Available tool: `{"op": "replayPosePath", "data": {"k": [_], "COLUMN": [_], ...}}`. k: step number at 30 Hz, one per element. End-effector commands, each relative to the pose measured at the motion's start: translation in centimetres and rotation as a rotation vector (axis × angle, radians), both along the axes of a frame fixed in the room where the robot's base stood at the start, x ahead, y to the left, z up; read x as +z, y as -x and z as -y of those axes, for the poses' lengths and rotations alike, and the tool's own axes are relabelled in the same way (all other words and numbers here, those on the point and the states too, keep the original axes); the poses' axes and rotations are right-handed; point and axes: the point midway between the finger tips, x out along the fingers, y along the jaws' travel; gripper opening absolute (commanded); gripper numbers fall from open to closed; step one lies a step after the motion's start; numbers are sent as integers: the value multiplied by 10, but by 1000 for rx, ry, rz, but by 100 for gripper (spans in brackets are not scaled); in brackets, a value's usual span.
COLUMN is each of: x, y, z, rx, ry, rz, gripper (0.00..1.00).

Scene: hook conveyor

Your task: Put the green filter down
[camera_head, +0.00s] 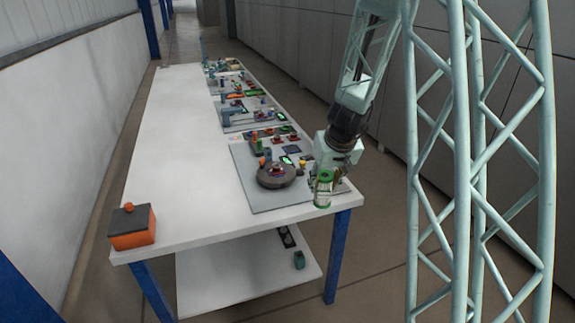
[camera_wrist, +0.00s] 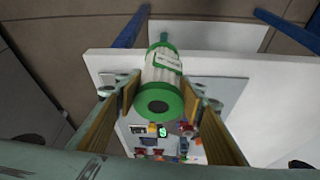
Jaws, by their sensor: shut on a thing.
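The green filter (camera_head: 323,190) is a white cylinder with green end caps, held upright at the near right corner of the table in the head view. It also shows in the wrist view (camera_wrist: 162,82), with a dark hole in its near cap. My gripper (camera_head: 325,176) is shut on it, with a finger on either side of it in the wrist view (camera_wrist: 160,90). The white table (camera_head: 180,170) is under and behind the filter. I cannot tell whether the filter's lower end touches anything.
A grey board (camera_head: 262,201) on the table carries a round dark turntable (camera_head: 276,181) and small parts. More boards with parts run along the table's right side. An orange box (camera_head: 132,228) stands at the near left corner. A lower shelf (camera_head: 230,285) holds small items.

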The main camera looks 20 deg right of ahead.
Motion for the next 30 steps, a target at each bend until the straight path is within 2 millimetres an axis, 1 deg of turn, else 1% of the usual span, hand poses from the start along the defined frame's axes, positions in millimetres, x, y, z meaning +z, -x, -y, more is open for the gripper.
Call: {"op": "replayPosePath", "data": {"k": [12,17,23,30], "x": [0,0,0,-2], "y": [0,-5,-19,-43], "z": [0,1,5,11], "rx": [0,0,0,1], "ry": [0,0,0,0], "rz": [0,0,0,0], "gripper": [23,23,23,23]}}
